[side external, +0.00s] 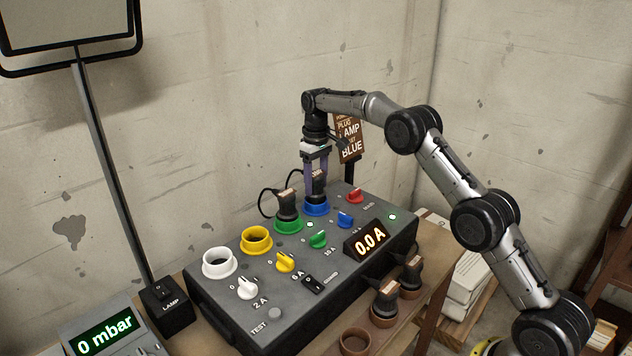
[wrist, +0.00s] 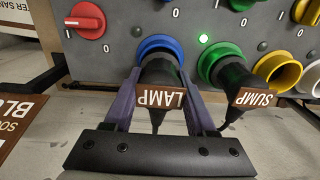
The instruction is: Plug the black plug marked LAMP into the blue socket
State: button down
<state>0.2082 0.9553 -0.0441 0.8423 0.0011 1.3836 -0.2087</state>
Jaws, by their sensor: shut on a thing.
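The black plug marked LAMP (wrist: 160,76) is between the purple fingers of my gripper (wrist: 160,88), which is shut on it. Its front end is at the blue socket (wrist: 160,43), inside the ring as far as I can see; how deep it sits is hidden. In the side view my gripper (side external: 317,188) points down over the panel, with the plug upright at the blue socket (side external: 316,209). The brown LAMP label faces the wrist camera, upside down.
A SUMP plug (wrist: 232,78) stands in the green socket (side external: 289,226), close beside my finger. The yellow (side external: 256,240) and white (side external: 219,263) sockets are empty. Two plugs (side external: 386,291) stand in a front rack. The display (side external: 367,241) reads 0.0 A. A sign (side external: 348,137) stands behind.

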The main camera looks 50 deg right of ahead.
jog(key=shift+f, duration=0.7)
jog(key=shift+c, duration=0.7)
grip_release()
jog(key=shift+r, duration=0.1)
jog(key=shift+o, duration=0.3)
jog(key=shift+o, duration=0.4)
jog(key=shift+r, duration=0.1)
jog(key=shift+r, duration=3.65)
